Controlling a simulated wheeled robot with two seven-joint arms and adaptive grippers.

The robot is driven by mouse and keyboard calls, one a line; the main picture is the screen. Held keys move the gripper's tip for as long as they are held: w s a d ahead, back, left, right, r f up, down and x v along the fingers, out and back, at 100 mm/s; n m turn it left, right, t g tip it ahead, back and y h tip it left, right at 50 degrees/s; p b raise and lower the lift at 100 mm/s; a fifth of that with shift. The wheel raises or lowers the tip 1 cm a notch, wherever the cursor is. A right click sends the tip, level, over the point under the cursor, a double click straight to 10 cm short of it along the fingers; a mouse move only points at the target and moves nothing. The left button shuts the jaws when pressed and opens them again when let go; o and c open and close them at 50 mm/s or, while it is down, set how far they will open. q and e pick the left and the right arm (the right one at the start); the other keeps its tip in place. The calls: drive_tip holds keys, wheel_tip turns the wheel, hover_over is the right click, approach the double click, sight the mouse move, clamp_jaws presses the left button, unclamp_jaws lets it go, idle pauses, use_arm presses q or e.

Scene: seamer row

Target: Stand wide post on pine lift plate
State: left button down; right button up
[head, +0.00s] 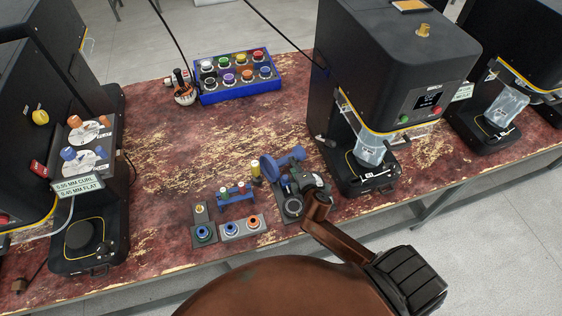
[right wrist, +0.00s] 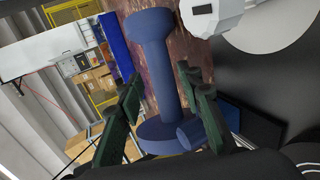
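A blue post (head: 297,153), which looks like the wide post, lies roughly sideways above a grey fixture on the table. The right wrist view shows its stem (right wrist: 165,75) with a wide head and a broad disc at its ends. My right gripper (head: 311,184) is at the post; its green fingers (right wrist: 163,95) stand on either side of it, with a gap beside the left finger. Contact on the other side is unclear. The left seamer has a bare dark round lift plate (head: 84,235); no marking tells which plate is pine. My left gripper is not in view.
Small fixtures with coloured rings (head: 242,225) and a small post rack (head: 235,193) stand left of my gripper. The middle seamer (head: 385,90) stands close on the right, with a clear container (head: 370,150). A blue tray of coloured knobs (head: 238,82) is behind. The table's middle left is clear.

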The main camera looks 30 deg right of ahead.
sight(288, 162)
drive_tip(key=x, duration=0.2)
drive_tip(key=b+x, duration=0.1)
drive_tip(key=x, duration=0.3)
drive_tip(key=shift+w+a+f, duration=0.1)
drive_tip(key=shift+w+a, duration=0.15)
drive_tip(key=shift+w, duration=0.1)
drive_tip(key=shift+c, duration=0.3)
clamp_jaws()
